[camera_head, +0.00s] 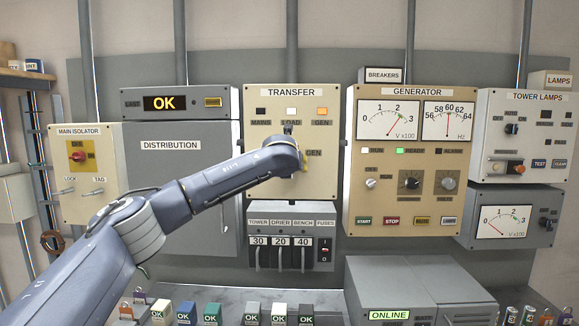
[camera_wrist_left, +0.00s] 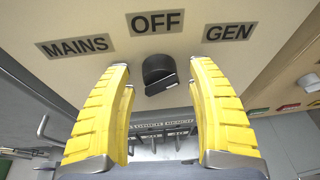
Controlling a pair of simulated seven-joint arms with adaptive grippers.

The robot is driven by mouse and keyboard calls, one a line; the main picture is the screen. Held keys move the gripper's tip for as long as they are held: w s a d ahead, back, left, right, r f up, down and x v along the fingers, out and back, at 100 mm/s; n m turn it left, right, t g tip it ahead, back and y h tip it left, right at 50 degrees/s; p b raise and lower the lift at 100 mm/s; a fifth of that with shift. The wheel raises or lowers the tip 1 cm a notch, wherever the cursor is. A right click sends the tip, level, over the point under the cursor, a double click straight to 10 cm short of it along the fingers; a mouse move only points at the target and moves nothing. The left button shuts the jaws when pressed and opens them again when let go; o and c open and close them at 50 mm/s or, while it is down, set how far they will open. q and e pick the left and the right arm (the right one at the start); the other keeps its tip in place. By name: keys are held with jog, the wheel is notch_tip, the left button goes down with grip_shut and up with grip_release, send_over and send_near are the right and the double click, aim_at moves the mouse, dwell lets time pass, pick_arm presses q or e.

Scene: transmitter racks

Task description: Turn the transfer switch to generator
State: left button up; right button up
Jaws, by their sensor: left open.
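The transfer panel (camera_head: 255,105) is beige, with a dark MAINS lamp, a pale lit LOAD lamp and an orange GEN lamp. Its transfer switch is a black round knob (camera_wrist_left: 157,68) with a white line on its lower edge. The labels MAINS (camera_wrist_left: 75,46), OFF (camera_wrist_left: 157,22) and GEN (camera_wrist_left: 230,32) surround it; which one the knob points at is unclear. My left gripper (camera_wrist_left: 160,70) is open, its yellow fingers on either side of the knob with gaps showing. In the head view my left arm hides the knob. My right gripper is not in view.
Below the transfer panel is a fuse box (camera_head: 262,222) with several levers. The generator panel (camera_head: 368,185) stands close on the right, its READY lamp green. The distribution cabinet (camera_head: 165,165) is on the left.

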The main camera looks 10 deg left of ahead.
pick_arm(q)
jog(key=v, duration=1.2)
